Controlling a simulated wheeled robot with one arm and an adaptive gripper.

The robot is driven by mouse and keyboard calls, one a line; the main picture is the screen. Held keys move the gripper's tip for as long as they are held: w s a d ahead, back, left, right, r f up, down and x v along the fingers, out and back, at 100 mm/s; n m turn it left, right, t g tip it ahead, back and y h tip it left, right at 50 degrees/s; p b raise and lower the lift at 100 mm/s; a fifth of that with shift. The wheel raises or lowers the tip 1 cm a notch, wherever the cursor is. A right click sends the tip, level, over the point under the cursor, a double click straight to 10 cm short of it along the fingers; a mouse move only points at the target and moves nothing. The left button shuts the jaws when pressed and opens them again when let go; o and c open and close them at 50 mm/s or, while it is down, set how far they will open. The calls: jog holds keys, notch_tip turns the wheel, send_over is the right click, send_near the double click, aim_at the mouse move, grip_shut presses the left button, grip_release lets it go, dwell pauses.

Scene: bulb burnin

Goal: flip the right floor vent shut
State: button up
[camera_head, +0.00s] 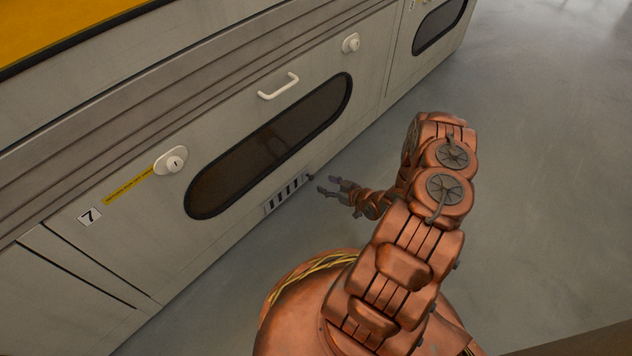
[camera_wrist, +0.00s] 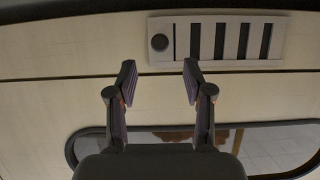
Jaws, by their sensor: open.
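A floor vent (camera_head: 286,194) sits low on the cabinet wall, under the long dark window. It is a pale plate with several dark upright slots, and a small dark knob (camera_head: 309,177) shows at its right end. In the wrist view the vent (camera_wrist: 207,42) is at the top right, with the round dark knob (camera_wrist: 159,42) at its left end. My gripper (camera_head: 328,186) is open and empty, just to the right of the vent's knob end. In the wrist view its fingertips (camera_wrist: 159,70) are apart, below the knob in the picture. I see no contact.
The dark oval window (camera_head: 268,145) is above the vent, with a white handle (camera_head: 278,87) and round locks (camera_head: 174,164) around it. A "7" label (camera_head: 89,216) is at the left. Grey floor (camera_head: 540,150) is clear to the right. No second vent shows.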

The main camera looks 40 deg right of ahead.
aim_at(313, 178)
jog(key=b+x, duration=0.1)
jog(key=x, duration=0.5)
jog(key=shift+w+a+f+b, duration=0.1)
jog(key=shift+w+b, duration=0.2)
jog(key=shift+b, duration=0.1)
grip_shut()
dwell(0.4)
